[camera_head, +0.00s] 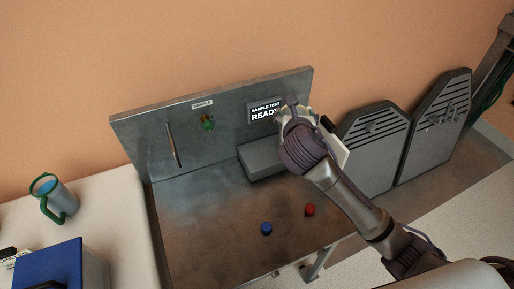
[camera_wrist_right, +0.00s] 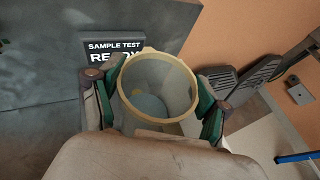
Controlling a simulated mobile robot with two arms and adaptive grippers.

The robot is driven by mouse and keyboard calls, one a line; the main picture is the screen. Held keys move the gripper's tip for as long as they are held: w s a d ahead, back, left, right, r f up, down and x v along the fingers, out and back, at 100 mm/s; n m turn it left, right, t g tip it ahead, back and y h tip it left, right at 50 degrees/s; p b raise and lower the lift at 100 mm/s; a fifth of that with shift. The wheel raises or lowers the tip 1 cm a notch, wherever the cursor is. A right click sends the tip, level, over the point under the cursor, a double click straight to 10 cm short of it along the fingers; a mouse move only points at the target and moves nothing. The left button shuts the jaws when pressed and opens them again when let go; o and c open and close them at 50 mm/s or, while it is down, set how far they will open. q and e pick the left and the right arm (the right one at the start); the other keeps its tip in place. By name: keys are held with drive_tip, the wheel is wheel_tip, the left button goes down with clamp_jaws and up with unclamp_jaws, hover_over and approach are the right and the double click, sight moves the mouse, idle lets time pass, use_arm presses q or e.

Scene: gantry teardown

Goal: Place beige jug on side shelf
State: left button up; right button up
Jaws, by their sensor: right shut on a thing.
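The beige jug (camera_wrist_right: 160,78) is in the right wrist view, seen from above through its open rim, with a greyish inside. My right gripper (camera_wrist_right: 150,90) is shut on it, with one green-padded finger on each side. In the head view my right gripper (camera_head: 312,128) is in front of the grey back panel, and a pale part of the jug (camera_head: 342,154) shows behind it. The gripper hides most of the jug there. A grey ledge (camera_head: 258,160) sits below the sample sign, left of the gripper. I cannot tell which surface is the side shelf. My left gripper is not in view.
The metal bench (camera_head: 215,235) has a blue button (camera_head: 266,228) and a red button (camera_head: 309,210). A white table (camera_head: 115,225) at left holds a green-handled jug (camera_head: 60,200) and a blue box (camera_head: 50,265). Grey slotted panels (camera_head: 378,150) stand at right.

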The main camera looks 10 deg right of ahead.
drive_tip(key=shift+w+d+r, duration=0.25)
drive_tip(key=shift+w+r, duration=0.1)
drive_tip(key=shift+r, duration=0.15)
drive_tip(key=shift+w+a, duration=0.1)
drive_tip(key=shift+w, duration=0.05)
drive_tip(key=w+a+f, duration=0.2)
drive_tip(key=a, duration=0.1)
drive_tip(key=w+a+f+p, duration=0.1)
drive_tip(key=w+a+f, duration=0.1)
drive_tip(key=w, duration=0.1)
drive_tip(key=w+a+f, duration=0.2)
drive_tip(key=a+f, duration=0.1)
drive_tip(key=shift+w+a, duration=0.25)
drive_tip(key=shift+a, duration=0.05)
drive_tip(key=shift+f+p, duration=0.35)
drive_tip(key=shift+f, duration=1.7)
drive_tip(key=o, duration=1.8)
drive_tip(key=shift+f+y, duration=0.15)
drive_tip(key=shift+y, duration=0.15)
